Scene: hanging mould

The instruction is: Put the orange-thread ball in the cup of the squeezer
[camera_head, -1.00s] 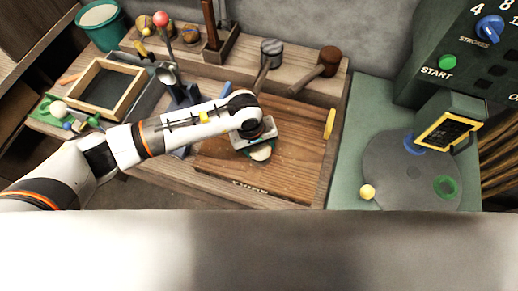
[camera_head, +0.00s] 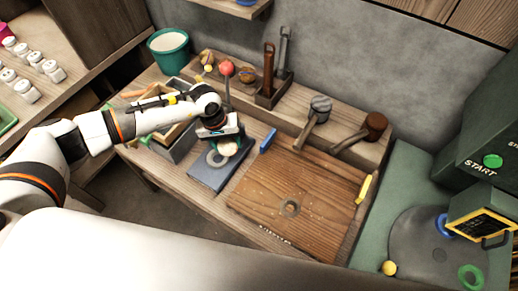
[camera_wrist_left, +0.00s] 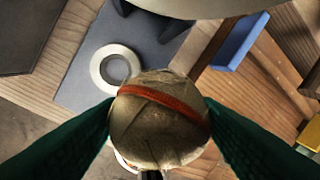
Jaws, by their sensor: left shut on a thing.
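My left gripper (camera_head: 226,142) is shut on the orange-thread ball (camera_head: 229,149), a pale brownish ball. In the left wrist view the ball (camera_wrist_left: 160,122) sits between the two green fingers, with an orange-red band across it. The gripper holds it above the front part of the squeezer. The squeezer has a blue-grey base plate (camera_head: 207,179) with a metal ring, and a red knob (camera_head: 227,68) rises behind my arm. A round pale rim at the top of the left wrist view looks like its cup (camera_wrist_left: 195,6); in the head view my gripper hides it. My right gripper is out of view.
A wooden board (camera_head: 290,190) with a small ring on it lies right of the squeezer. A blue block (camera_head: 268,140) stands between them. Two mallets (camera_head: 318,112) lie behind. A wooden-framed tray (camera_head: 180,125) is left, partly behind my arm. A green press stands far right.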

